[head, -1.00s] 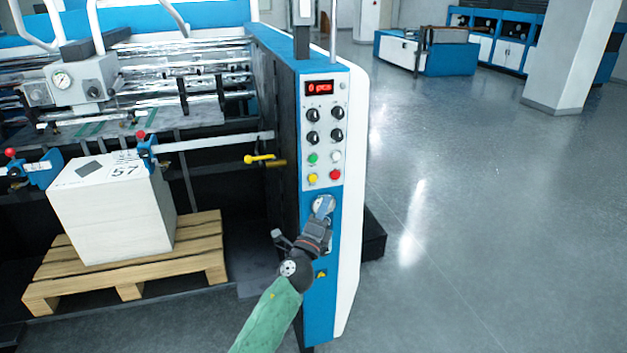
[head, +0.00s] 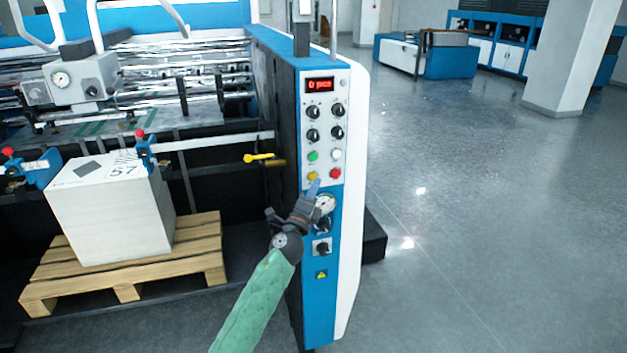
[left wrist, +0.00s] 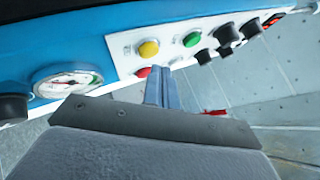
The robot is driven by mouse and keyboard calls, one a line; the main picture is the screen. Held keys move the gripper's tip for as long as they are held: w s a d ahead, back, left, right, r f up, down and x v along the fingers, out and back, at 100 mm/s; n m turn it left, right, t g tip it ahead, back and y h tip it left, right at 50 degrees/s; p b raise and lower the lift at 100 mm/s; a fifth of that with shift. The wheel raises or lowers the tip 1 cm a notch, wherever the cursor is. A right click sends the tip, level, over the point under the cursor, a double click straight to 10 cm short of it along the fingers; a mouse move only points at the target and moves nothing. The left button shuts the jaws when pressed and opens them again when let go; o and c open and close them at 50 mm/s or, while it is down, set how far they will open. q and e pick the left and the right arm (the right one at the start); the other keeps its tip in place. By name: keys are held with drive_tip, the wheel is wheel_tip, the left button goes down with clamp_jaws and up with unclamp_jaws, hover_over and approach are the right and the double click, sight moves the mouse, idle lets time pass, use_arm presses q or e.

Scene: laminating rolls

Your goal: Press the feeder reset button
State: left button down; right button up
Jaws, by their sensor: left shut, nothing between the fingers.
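The control panel (head: 324,110) on the machine's end post carries a green button (head: 312,156), a white button (head: 336,155), a yellow button (head: 312,176) and a red button (head: 335,174). No readable label shows which one is the feeder reset. My left gripper (head: 315,186) is shut and empty, its tip just below the yellow button in the head view. In the left wrist view, the fingers (left wrist: 160,88) point toward the panel, with the yellow button (left wrist: 148,49) just beyond the tip and the red button (left wrist: 143,72) partly hidden. Contact cannot be told. My right gripper is out of view.
Black knobs (head: 312,135) and a red display (head: 319,86) sit above the buttons. A gauge (head: 326,203) and another black knob (head: 322,247) sit below. A paper stack (head: 115,220) on a pallet (head: 190,262) stands left. Open floor (head: 460,230) lies right.

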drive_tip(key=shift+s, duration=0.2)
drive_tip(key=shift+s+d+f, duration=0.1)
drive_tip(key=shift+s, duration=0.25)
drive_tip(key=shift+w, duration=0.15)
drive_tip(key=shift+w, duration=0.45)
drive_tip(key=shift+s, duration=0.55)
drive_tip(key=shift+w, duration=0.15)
use_arm(q)
drive_tip(key=shift+w+a, duration=0.1)
drive_tip(key=shift+w, duration=0.35)
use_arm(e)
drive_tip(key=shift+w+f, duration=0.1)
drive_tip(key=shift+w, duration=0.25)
